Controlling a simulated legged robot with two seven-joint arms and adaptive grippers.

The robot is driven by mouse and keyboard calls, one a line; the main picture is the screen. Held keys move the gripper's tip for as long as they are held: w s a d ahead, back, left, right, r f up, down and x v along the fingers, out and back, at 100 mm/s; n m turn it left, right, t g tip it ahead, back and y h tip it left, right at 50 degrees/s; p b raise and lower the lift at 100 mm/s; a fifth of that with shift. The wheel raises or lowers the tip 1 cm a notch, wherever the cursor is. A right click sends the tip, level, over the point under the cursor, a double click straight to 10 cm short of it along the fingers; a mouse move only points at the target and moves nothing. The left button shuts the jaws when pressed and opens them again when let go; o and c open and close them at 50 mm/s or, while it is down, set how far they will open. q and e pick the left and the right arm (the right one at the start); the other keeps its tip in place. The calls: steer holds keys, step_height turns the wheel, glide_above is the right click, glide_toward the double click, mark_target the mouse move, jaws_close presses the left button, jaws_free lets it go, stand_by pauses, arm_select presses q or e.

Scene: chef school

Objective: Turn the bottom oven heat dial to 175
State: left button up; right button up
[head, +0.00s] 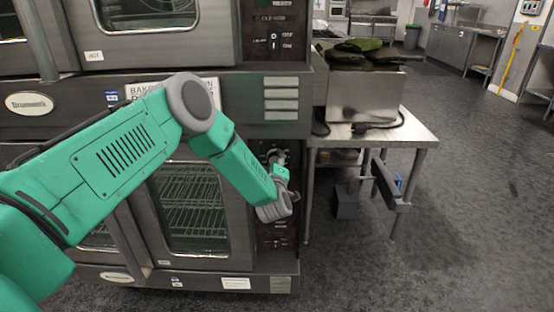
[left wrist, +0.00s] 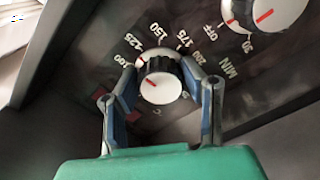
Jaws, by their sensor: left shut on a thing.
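The bottom oven heat dial (left wrist: 160,84) is a black knob with a white face and a red line. In the left wrist view its red line points up and left, roughly toward the 100 to 125 marks; the 175 mark is at its upper right. My left gripper (left wrist: 163,92) has its two blue-grey fingers on either side of the dial, shut on it. In the head view my left gripper (head: 278,158) is at the lower oven's control panel (head: 268,238), and my arm hides part of the panel. My right gripper is not in view.
A second white dial (left wrist: 264,10), marked OFF and MIN, sits close by at the upper right. The lower oven door (head: 195,210) is closed left of the panel. A metal table (head: 410,132) stands right of the oven, with open dark floor beyond.

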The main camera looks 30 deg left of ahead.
arm_select(q)
steer(key=m, duration=0.2)
steer(key=m+p, duration=0.1)
steer(key=shift+a+f+m, duration=0.1)
steer(key=shift+a+m, duration=0.1)
steer(key=shift+m, duration=0.2)
steer(key=m, duration=0.8)
steer(key=shift+p, duration=0.35)
steer(key=shift+r+m, duration=0.25)
steer(key=shift+m, duration=1.55)
steer(key=o, duration=1.1)
steer(key=shift+w, duration=0.1)
steer(key=shift+o, duration=0.2)
steer(key=shift+f, duration=0.1)
